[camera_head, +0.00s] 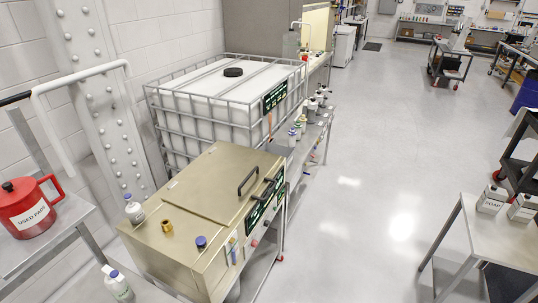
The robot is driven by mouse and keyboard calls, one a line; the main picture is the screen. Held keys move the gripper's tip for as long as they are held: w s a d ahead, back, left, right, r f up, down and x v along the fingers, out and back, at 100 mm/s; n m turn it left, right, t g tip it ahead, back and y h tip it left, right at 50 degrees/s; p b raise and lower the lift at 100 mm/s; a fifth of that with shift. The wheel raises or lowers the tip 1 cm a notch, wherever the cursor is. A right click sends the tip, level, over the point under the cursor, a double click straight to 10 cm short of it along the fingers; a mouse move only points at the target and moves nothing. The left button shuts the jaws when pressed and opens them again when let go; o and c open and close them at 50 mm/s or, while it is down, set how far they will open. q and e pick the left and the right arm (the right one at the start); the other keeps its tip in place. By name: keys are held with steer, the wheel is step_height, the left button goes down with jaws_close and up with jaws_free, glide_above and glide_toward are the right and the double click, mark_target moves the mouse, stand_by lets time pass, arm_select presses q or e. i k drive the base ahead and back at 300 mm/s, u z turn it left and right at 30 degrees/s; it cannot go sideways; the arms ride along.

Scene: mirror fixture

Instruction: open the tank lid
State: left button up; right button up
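A brass-coloured metal tank (178,257) stands in the lower middle of the head view. Its flat lid (205,180) lies shut, level with the top. A black bar handle (248,181) is fixed near the lid's right edge. The front face carries dark green panels (258,212) with controls. Neither of my grippers shows in the view.
A caged white container (190,92) with a black cap (233,72) stands behind the tank. A red pot (30,208) sits on a shelf at left. A table (480,225) with white containers is at right. The grey floor (360,200) between is clear.

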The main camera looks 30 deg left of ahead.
mark_target(217, 189)
steer(key=i, duration=1.9)
steer(key=u, duration=3)
